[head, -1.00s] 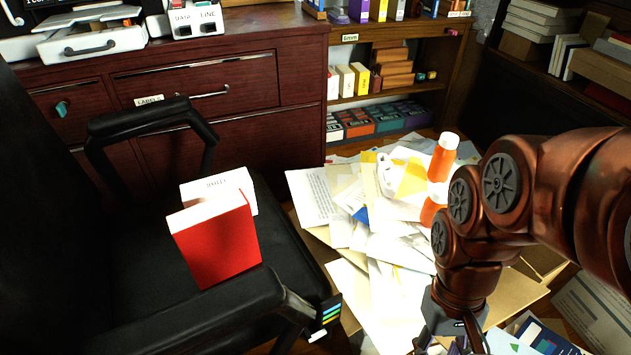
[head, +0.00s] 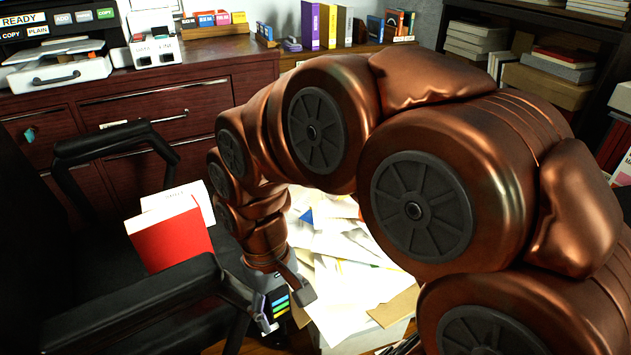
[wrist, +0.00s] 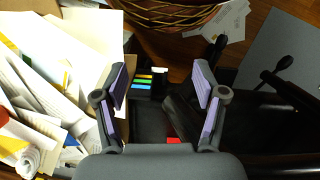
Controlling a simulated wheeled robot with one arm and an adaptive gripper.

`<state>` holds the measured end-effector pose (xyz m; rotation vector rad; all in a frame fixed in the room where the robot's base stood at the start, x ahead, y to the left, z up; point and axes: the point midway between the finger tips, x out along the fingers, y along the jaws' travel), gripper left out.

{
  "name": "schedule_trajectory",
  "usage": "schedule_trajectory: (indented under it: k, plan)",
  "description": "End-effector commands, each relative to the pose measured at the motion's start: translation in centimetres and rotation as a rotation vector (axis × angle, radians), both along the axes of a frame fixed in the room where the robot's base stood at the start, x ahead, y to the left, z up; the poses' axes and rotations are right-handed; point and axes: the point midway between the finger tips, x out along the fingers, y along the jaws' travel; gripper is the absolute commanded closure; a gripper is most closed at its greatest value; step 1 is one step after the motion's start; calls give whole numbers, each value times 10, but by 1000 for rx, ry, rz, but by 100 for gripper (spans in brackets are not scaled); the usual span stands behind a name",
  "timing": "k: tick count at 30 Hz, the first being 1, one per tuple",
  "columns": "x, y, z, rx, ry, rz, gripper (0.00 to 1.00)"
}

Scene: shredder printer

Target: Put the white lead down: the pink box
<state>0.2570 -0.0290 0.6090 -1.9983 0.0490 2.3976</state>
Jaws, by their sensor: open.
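My gripper (head: 285,308) is low beside the chair's armrest in the head view. In the wrist view its fingers (wrist: 163,84) are apart, with nothing clasped between them. A small dark block with green, yellow and blue stripes (wrist: 150,84) shows between the fingers, near the left one, with a small white piece at its top edge. The striped block also shows by the gripper in the head view (head: 280,305). I cannot pick out a white lead with certainty, nor a clearly pink box. A red patch (wrist: 174,141) shows below the fingers in the wrist view.
Loose papers (head: 345,290) are heaped beside my gripper. A wicker basket (wrist: 165,12) is at the wrist view's top. Drawers (head: 150,125) stand behind.

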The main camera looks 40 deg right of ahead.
Motion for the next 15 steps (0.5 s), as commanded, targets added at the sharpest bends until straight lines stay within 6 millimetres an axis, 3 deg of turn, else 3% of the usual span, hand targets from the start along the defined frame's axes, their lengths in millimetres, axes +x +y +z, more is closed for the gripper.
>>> schedule_trajectory:
  k: [3, 5, 9, 12, 15]
  plan:
    - [66, -35, 11, -14, -115, -72, 29]
    - [97, -58, 18, -25, -179, -119, 29]
    - [159, -127, 31, -58, -313, -249, 29]
    - [190, -185, 38, -89, -396, -354, 29]
    - [207, -241, 42, -123, -464, -451, 29]
